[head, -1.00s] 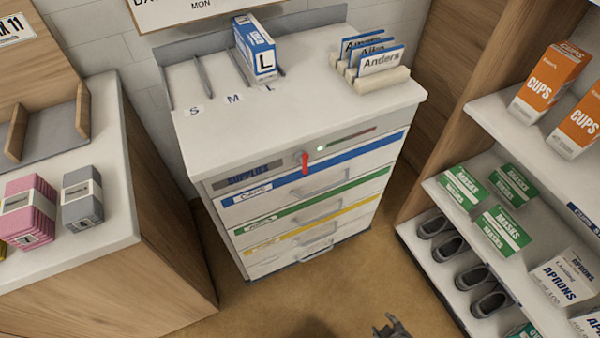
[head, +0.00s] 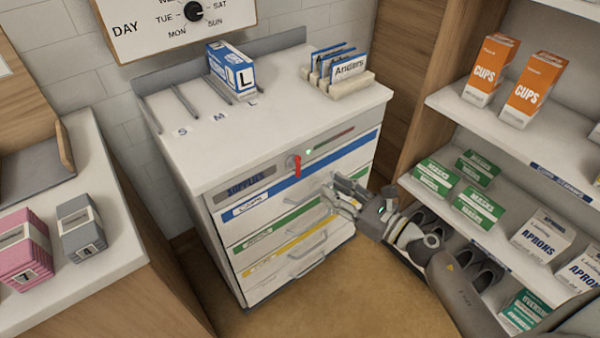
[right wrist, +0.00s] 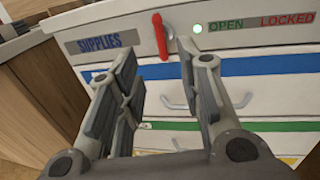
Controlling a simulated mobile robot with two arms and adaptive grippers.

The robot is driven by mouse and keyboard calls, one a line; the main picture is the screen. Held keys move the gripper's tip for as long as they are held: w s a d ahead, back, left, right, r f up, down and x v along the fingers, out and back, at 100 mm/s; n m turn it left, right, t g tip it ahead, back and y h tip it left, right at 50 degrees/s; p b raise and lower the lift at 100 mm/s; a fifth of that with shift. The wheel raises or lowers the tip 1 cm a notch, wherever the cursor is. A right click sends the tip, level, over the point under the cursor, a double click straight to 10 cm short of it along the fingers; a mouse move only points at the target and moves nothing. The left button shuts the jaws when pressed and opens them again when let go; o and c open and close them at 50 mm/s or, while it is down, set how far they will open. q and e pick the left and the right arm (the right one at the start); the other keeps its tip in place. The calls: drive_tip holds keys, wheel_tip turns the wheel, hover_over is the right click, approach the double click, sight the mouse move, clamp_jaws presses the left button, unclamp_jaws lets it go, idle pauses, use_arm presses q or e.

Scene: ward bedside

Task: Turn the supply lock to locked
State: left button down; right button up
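The supply lock is a red lever (head: 296,166) on the top front panel of the white supply cart (head: 230,212). In the right wrist view the red lever (right wrist: 160,36) stands upright, with a lit green light (right wrist: 197,28) beside the word OPEN (right wrist: 226,25). The word LOCKED (right wrist: 287,19) is further right. My right gripper (head: 330,190) is in front of the cart's drawers, below and right of the lever. In the right wrist view its fingers (right wrist: 155,60) are spread apart with nothing between them, and the lever is beyond them. My left gripper is not in view.
The cart top holds a blue-white box (head: 230,75) and a card rack (head: 338,85). Drawer handles (head: 306,220) stick out below the lever. A shelf (head: 500,120) with cups, masks and aprons stands right. A counter (head: 110,190) stands left.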

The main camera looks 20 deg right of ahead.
sight(296, 164)
drive_tip(key=p+x, duration=0.2)
drive_tip(key=x, duration=0.8)
clamp_jaws()
